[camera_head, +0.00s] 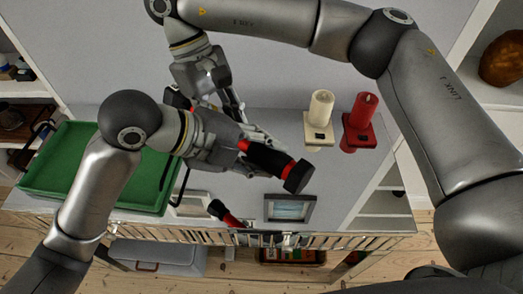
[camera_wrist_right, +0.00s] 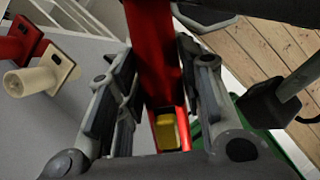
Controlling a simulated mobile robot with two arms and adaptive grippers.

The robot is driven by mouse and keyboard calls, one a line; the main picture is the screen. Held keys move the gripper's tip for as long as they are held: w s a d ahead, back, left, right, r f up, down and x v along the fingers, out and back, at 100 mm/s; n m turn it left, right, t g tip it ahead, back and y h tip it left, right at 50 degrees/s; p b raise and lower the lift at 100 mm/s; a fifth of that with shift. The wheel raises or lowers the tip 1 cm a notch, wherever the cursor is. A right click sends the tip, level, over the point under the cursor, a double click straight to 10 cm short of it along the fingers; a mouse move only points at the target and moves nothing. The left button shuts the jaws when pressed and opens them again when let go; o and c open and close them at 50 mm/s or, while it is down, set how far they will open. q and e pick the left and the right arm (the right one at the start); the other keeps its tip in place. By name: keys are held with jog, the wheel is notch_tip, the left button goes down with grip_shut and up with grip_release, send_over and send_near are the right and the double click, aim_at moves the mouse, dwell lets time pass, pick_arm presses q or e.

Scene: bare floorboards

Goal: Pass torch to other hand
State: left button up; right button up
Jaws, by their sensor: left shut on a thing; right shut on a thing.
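The torch (camera_head: 268,158) is red and black and lies slantwise above the grey surface. Its thick black end points to the lower right in the head view. My left gripper (camera_head: 240,146) is shut on the torch and hides its middle. My right gripper (camera_head: 231,108) is just behind the left one, partly hidden, and is also shut on the torch. In the right wrist view the torch's red body (camera_wrist_right: 153,55), with a yellow switch, runs between the fingers of my right gripper (camera_wrist_right: 160,95).
A green tray (camera_head: 95,195) is at left. A framed picture (camera_head: 289,208) and another red-black object (camera_head: 224,213) lie near the front edge, below the torch.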

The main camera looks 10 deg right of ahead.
jog(key=o, duration=1.3)
